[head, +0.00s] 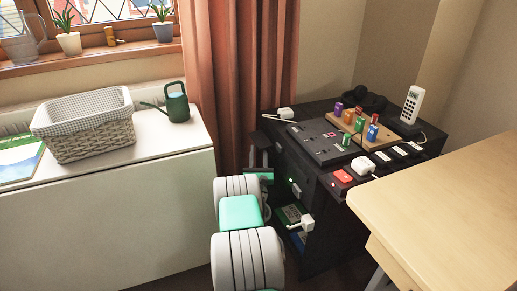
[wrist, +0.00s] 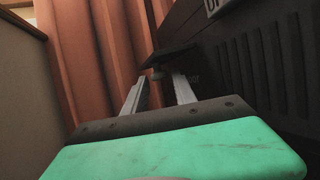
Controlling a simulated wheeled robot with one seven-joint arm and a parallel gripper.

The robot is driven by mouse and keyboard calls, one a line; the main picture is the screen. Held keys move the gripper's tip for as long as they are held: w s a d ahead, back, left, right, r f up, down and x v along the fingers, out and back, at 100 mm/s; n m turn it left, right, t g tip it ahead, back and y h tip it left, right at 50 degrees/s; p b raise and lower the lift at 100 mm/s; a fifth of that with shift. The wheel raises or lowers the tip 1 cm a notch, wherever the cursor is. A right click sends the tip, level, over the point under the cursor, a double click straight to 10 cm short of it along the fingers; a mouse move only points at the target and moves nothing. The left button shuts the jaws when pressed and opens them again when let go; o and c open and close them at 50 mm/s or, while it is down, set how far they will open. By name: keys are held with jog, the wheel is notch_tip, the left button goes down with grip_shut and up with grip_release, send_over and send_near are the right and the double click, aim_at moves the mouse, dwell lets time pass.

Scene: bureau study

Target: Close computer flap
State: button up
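The black computer cabinet (head: 325,225) stands right of centre in the head view, with dark panels and openings on its left side. A small dark plate (wrist: 176,55), possibly the flap, juts out from the dark ribbed cabinet side just beyond the fingertips. I cannot tell whether the fingers touch it.
An orange curtain (head: 240,70) hangs behind my gripper. A white cabinet (head: 110,220) with a basket (head: 85,135) and a green watering can (head: 177,105) is at left. A wooden desk (head: 450,200) is at right. White plugs and coloured blocks lie on the computer top.

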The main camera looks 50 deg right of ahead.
jog(key=shift+w+d+r, duration=0.15)
jog(key=shift+w+d, duration=0.1)
jog(key=shift+c, duration=0.2)
grip_shut()
